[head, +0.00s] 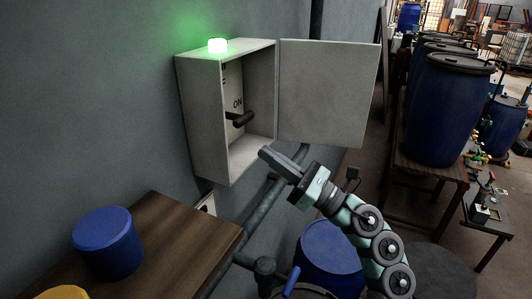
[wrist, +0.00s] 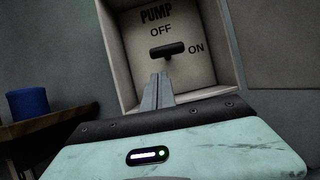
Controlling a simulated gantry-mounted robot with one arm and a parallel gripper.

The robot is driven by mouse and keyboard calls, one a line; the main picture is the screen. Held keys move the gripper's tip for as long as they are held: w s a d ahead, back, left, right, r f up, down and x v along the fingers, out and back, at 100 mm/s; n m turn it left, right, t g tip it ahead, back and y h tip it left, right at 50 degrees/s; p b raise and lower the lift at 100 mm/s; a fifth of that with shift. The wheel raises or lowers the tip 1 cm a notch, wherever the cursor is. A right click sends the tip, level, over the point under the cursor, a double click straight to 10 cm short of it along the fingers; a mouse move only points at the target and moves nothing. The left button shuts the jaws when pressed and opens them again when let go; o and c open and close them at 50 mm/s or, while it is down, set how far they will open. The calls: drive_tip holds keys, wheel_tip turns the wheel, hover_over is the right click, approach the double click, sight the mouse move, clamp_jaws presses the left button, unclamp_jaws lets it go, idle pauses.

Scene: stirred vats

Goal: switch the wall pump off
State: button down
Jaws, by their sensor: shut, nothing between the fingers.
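The pump box (head: 212,125) is a pale grey wall cabinet with its door (head: 327,92) swung open to the right. Inside is a dark lever handle (head: 239,119), just below the word ON in the head view. In the wrist view the handle (wrist: 174,49) lies sideways, pointing right toward ON, with OFF above it. A green lamp (head: 218,45) glows on top of the box. My gripper (head: 265,154) is shut and empty at the box's open front, below and right of the handle, apart from it. Its fingertips (wrist: 160,78) show below the handle in the wrist view.
A wooden table (head: 190,232) with a blue tub (head: 107,242) stands at lower left. A pipe (head: 262,205) runs along the wall below the box. A blue barrel (head: 328,255) stands beneath my arm. More blue drums (head: 447,108) stand on a bench at right.

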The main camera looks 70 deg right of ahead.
sight(233, 117)
drive_tip(key=p+x, duration=0.2)
drive_tip(key=x, duration=0.5)
drive_tip(key=shift+a, duration=0.1)
drive_tip(key=shift+f+m, duration=0.1)
drive_tip(key=shift+m, duration=0.2)
